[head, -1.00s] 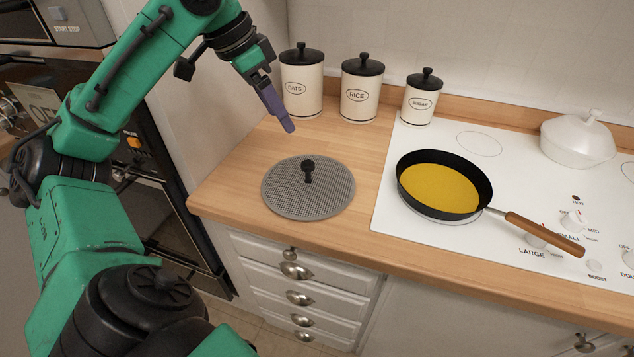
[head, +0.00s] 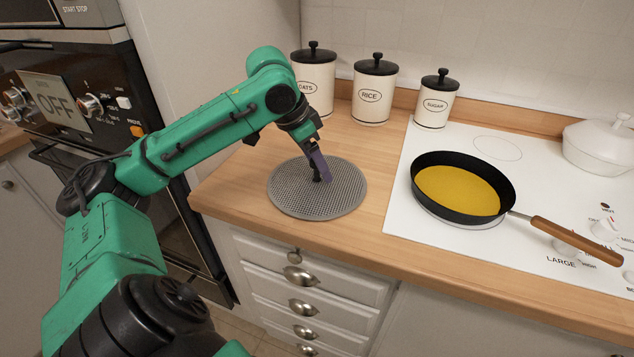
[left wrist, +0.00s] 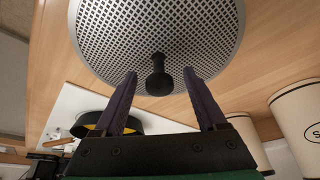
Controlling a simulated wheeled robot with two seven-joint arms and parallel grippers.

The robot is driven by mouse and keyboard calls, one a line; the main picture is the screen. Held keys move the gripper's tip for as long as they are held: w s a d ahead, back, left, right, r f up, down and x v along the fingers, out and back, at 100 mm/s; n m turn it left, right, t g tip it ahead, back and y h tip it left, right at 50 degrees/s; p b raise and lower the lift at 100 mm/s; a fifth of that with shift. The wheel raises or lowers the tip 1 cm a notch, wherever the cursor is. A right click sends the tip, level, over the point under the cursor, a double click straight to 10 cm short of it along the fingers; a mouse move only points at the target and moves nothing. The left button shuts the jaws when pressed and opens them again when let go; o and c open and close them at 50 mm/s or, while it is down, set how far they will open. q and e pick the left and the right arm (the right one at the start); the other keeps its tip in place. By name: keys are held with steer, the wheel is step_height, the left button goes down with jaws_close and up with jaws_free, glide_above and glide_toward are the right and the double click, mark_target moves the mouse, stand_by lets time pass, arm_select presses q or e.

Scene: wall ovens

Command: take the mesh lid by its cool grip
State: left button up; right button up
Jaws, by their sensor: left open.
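The mesh lid (head: 285,196) is a round grey disc lying flat on the wooden counter, left of the hob. Its black knob grip stands up at the middle, mostly behind my gripper in the head view; it shows clearly in the left wrist view (left wrist: 159,78). My left gripper (head: 319,176) is over the lid, fingers pointing down at the knob. In the left wrist view the two purple fingers (left wrist: 160,84) are apart, one on each side of the knob, with gaps between. Whether the fingertips are level with the knob is hard to tell. My right gripper is not in view.
A black pan (head: 462,188) with yellow content sits on the white hob, its wooden handle (head: 577,241) pointing right. Canisters for oats (head: 313,85), rice (head: 374,92) and sugar (head: 436,101) stand behind. A white pot (head: 598,147) is at far right.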

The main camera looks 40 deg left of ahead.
arm_select(q)
jaws_close()
stand_by(1.4)
